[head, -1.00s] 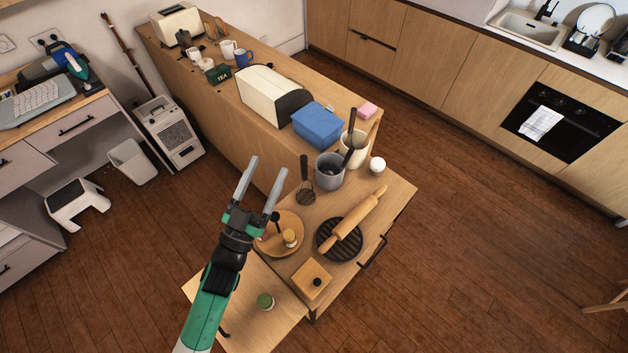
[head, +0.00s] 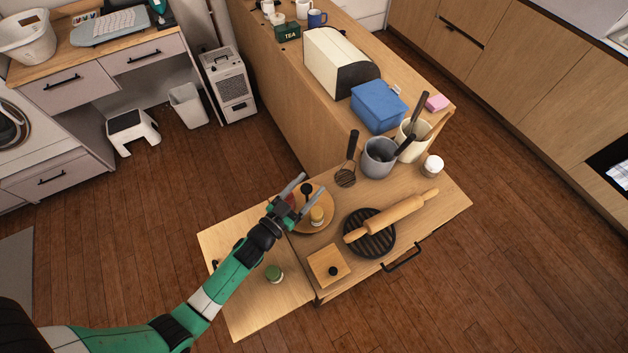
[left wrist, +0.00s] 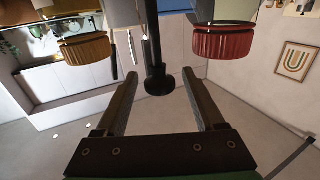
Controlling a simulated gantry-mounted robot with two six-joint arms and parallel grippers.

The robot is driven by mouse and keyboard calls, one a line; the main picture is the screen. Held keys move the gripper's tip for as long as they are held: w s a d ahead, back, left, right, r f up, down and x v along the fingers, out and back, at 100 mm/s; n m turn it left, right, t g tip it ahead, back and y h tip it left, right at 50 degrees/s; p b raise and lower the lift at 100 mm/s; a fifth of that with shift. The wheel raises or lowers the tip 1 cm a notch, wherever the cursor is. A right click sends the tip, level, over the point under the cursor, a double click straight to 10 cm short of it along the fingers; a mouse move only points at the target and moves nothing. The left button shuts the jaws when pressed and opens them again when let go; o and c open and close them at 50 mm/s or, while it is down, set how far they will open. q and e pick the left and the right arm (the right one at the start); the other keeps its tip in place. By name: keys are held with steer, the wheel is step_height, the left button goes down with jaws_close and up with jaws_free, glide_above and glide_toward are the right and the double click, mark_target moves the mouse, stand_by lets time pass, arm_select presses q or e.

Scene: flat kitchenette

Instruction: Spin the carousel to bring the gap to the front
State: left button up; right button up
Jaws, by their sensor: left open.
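The carousel (head: 327,223) is a round wooden turntable on the counter, partly hidden behind my left gripper (head: 313,183). A dark post with a round black knob (head: 306,188) rises from it; the post (left wrist: 154,50) also shows in the left wrist view. A jar with a yellow-brown lid (head: 317,214) stands on its front right part. A red lid (head: 289,199) shows partly behind the gripper. The left wrist view shows the brown lid (left wrist: 85,48) and red lid (left wrist: 222,42) either side of the post. My left gripper is open, its fingers either side of the knob; contact cannot be told.
A green-lidded jar (head: 274,273) stands on the lower wooden leaf (head: 240,240). A wooden box (head: 329,266), a black grill pan (head: 370,245) with a rolling pin (head: 395,215), a whisk (head: 346,177) and a grey utensil pot (head: 378,157) crowd the counter around the carousel.

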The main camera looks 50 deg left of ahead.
arm_select(q)
steer(key=w, duration=0.3)
steer(key=shift+a, duration=0.2)
steer(key=shift+c, duration=0.3)
jaws_close()
stand_by(1.0)
